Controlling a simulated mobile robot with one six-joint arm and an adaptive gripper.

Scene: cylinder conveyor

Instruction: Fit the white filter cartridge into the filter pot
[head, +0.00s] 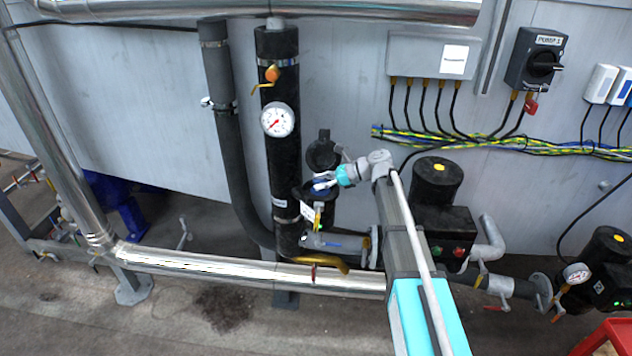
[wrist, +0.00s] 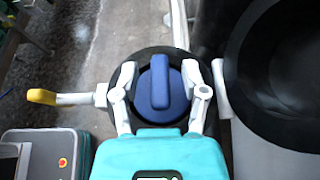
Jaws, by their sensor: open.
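The filter pot (head: 318,199) stands beside the thick black vertical pipe in the head view, with its dark round lid (head: 322,152) swung up behind the opening. In the wrist view the pot's black rim (wrist: 158,54) surrounds a blue round top with a raised bar handle (wrist: 160,84). This blue piece also shows small in the head view (head: 320,185). No white cartridge body shows; I cannot tell whether the blue piece is its top. My gripper (wrist: 160,95) is open over the pot, one finger on each side of the blue bar, with gaps at both sides.
In the wrist view, a yellow-tipped white lever (wrist: 42,97) sticks out left of the pot. A large dark round part (wrist: 285,75) stands close at the right. In the head view, a pressure gauge (head: 277,120) and a black pump (head: 437,185) flank the pot.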

